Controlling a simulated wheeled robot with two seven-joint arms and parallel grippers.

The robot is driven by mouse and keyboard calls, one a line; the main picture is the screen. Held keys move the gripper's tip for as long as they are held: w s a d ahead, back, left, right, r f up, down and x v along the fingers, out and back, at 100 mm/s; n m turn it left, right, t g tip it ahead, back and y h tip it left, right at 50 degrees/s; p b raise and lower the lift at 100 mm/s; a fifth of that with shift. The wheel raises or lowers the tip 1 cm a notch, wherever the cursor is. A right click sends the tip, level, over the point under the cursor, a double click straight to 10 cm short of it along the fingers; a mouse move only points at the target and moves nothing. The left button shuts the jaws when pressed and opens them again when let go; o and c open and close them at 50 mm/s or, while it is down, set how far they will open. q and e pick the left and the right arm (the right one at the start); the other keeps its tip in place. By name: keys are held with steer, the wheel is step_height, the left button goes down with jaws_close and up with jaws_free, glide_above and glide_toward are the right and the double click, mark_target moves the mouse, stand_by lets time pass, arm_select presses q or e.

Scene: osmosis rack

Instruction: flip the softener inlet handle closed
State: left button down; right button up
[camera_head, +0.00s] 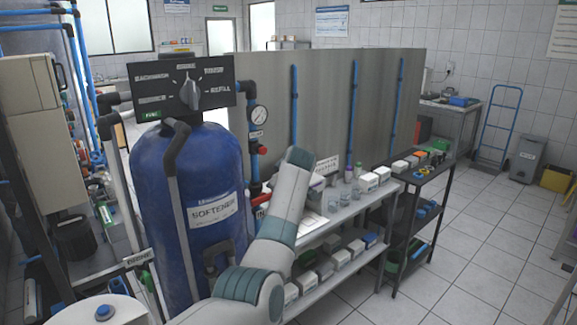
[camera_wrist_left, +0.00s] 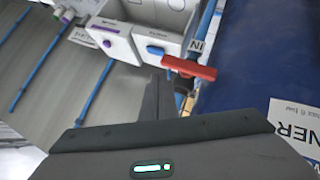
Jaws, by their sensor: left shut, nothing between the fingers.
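The blue softener tank (camera_head: 190,175) stands left of centre in the head view and fills the right of the left wrist view (camera_wrist_left: 262,60). A red handle (camera_wrist_left: 190,68) sits beside the tank by a blue pipe (camera_wrist_left: 205,22) and a partly hidden label starting "IN"; in the picture it lies across the pipe's line. My left gripper (camera_wrist_left: 160,88) is shut and empty, its dark fingertips just below and left of the red handle; contact cannot be told. In the head view my left arm hides the gripper. My right gripper is not in view.
A pressure gauge (camera_head: 258,115) and another red valve part are on the pipework right of the tank. A bench (camera_head: 345,210) with boxes and bottles stands close right of my arm. White boxes (camera_wrist_left: 150,22) are near the fingers.

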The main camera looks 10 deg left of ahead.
arm_select(q)
steer(key=p+v, duration=0.7)
steer(key=v, duration=0.6)
steer(key=shift+a, duration=0.1)
